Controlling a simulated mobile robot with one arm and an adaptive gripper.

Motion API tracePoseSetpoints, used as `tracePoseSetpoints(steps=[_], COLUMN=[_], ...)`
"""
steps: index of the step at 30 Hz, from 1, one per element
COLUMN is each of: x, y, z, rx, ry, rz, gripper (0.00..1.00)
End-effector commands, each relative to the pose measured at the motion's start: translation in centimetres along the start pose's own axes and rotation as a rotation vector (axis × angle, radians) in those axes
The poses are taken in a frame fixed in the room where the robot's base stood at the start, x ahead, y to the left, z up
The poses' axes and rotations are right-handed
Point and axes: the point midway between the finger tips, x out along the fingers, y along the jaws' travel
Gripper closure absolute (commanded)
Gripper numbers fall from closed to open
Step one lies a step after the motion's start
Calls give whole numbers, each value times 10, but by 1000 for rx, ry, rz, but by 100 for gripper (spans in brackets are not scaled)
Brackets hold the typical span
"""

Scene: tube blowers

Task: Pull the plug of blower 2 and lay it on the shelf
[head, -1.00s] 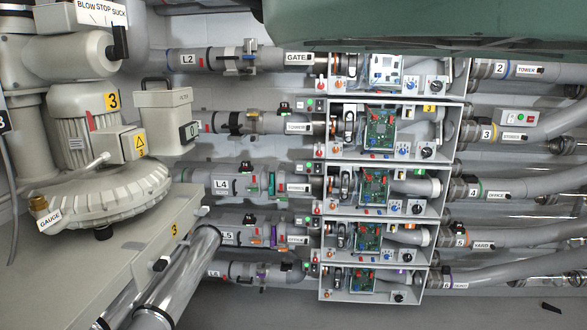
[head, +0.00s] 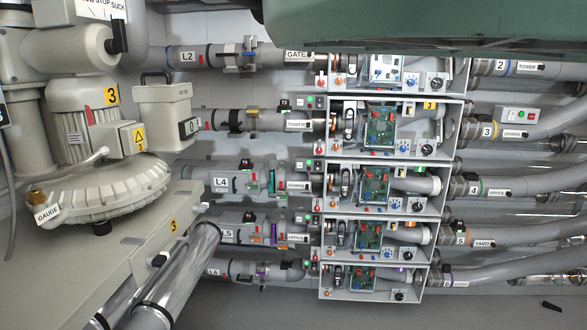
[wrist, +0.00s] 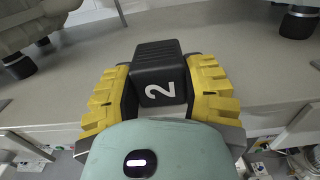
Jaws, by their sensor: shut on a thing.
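My gripper (wrist: 160,95) shows in the wrist view with its yellow ridged fingers shut on a black plug (wrist: 157,52). The plug carries a white "2" and sits between the two fingers. Beyond it is a pale grey flat surface, the shelf (wrist: 250,75); I cannot tell whether the plug touches it. The gripper and plug do not show in the head view. No blower marked 2 can be made out there.
A blower marked 3 (head: 100,180) stands on a grey plinth (head: 100,240) at the left of the head view. Pipes and open-front boxes with circuit boards (head: 380,125) fill the middle and right. Dark feet (wrist: 297,22) of machines stand on the shelf in the wrist view.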

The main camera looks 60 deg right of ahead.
Motion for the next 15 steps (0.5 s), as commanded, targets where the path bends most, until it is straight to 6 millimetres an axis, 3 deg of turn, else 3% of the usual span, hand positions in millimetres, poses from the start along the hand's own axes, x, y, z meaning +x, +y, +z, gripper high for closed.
tracePoseSetpoints(steps=[7,8,15], x=[1,1,1], y=[-1,-1,-1], z=[1,1,0], rx=[0,0,0], ry=[-1,-1,0], rz=[-3,-3,-2], gripper=[98,49,25])
